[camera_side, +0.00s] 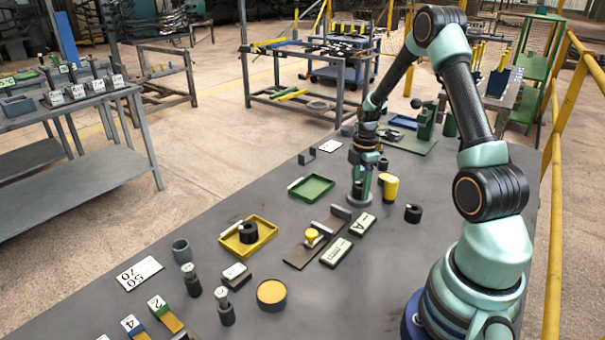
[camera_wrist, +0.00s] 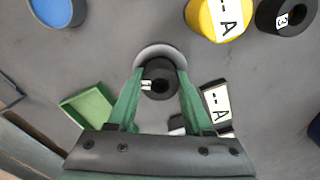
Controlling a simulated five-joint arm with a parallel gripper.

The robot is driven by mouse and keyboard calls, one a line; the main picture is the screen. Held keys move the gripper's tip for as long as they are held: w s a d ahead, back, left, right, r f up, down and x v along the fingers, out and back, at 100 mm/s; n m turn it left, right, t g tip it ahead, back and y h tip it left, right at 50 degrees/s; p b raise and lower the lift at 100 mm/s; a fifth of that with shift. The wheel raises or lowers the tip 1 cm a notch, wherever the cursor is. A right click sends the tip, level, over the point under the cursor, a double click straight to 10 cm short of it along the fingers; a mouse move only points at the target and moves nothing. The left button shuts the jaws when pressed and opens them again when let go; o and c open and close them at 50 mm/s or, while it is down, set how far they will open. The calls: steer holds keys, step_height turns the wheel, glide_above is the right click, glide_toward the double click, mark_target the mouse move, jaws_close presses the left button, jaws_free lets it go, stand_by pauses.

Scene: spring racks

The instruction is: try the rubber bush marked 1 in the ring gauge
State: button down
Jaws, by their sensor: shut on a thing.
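My gripper (camera_wrist: 158,88) is shut on a black rubber bush (camera_wrist: 160,84), with one green finger on each side. A small pale label shows on the bush, but I cannot read its mark surely. A grey ring (camera_wrist: 158,50), which looks like the ring gauge, shows as an arc just beyond the bush. I cannot tell whether the bush sits in it or above it.
A yellow cup marked A (camera_wrist: 215,18) and a black bush marked 3 (camera_wrist: 284,16) stand to the right. A green tray (camera_side: 311,187) lies left of my gripper. A yellow tray (camera_side: 266,231) holds another black bush (camera_side: 248,231). A label plate with A (camera_side: 363,223) lies nearby.

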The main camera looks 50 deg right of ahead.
steer(key=shift+f, duration=0.1)
steer(key=shift+c, duration=1.1)
jaws_free()
step_height(320, 180, up, 12)
